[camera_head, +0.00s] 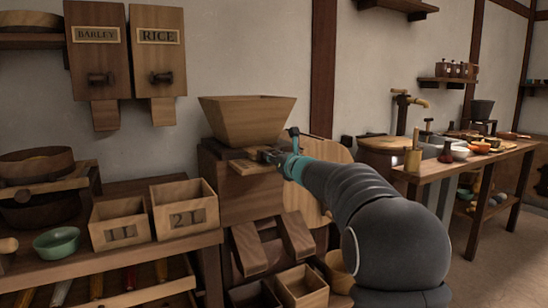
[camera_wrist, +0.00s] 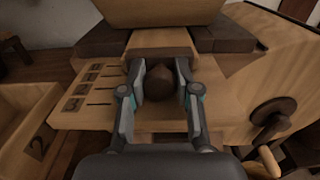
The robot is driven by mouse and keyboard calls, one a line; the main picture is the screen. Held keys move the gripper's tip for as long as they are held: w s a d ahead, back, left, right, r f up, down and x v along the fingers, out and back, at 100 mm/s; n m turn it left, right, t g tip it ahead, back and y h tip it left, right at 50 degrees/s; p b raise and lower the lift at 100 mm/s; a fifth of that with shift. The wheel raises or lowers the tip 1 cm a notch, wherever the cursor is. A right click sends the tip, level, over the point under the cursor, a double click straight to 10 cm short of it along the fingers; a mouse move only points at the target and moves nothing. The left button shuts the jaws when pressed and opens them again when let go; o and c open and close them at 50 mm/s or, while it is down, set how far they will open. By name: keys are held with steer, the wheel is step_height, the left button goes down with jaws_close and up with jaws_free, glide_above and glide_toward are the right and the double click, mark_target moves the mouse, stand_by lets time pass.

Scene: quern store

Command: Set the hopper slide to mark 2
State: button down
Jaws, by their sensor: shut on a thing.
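The wooden hopper (camera_head: 247,120) sits on a wooden stand against the wall. Its underside edge (camera_wrist: 160,12) also shows at the top of the wrist view. Below it a pale wooden slide (camera_wrist: 160,39) comes out, with a round dark knob (camera_wrist: 160,83) at its near end. My gripper (camera_wrist: 160,75) is shut on the knob, one finger on each side. In the head view my gripper (camera_head: 272,157) is at the front below the hopper and hides the knob.
Barley (camera_head: 97,48) and rice (camera_head: 158,50) bins hang on the wall. A side table (camera_head: 478,160) with bowls stands right. A round handled disc (camera_wrist: 273,112) is right of the slide.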

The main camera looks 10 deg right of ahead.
steer(key=b+v, duration=0.2)
steer(key=v, duration=0.3)
steer(key=shift+b, duration=0.35)
steer(key=c, duration=0.8)
jaws_free()
steer(key=shift+c, duration=0.2)
steer(key=shift+s+d, duration=0.1)
steer(key=v, duration=1.2)
